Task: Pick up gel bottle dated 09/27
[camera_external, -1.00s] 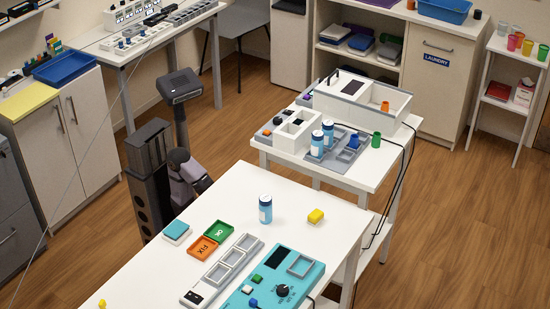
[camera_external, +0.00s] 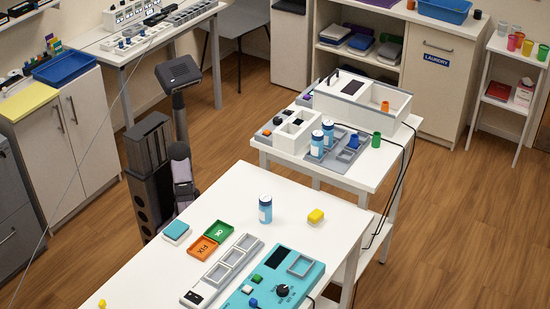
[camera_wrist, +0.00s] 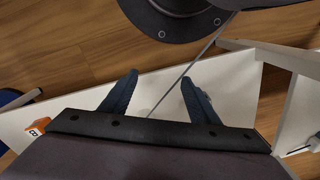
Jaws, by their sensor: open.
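A blue bottle with a white label (camera_external: 265,210) stands upright on the front white table. Two similar bottles, a left one (camera_external: 316,145) and a right one (camera_external: 328,134), stand in a grey tray on the table behind. No date is legible on any of them. In the wrist view, my gripper (camera_wrist: 160,77) is open, its two dark fingers apart with nothing between them. No bottle shows in that view. In the external view, my dark arm stands left of the front table, away from the bottles; my fingers cannot be made out there.
A blue cup (camera_external: 353,141) and green cup (camera_external: 376,140) stand on the back table.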

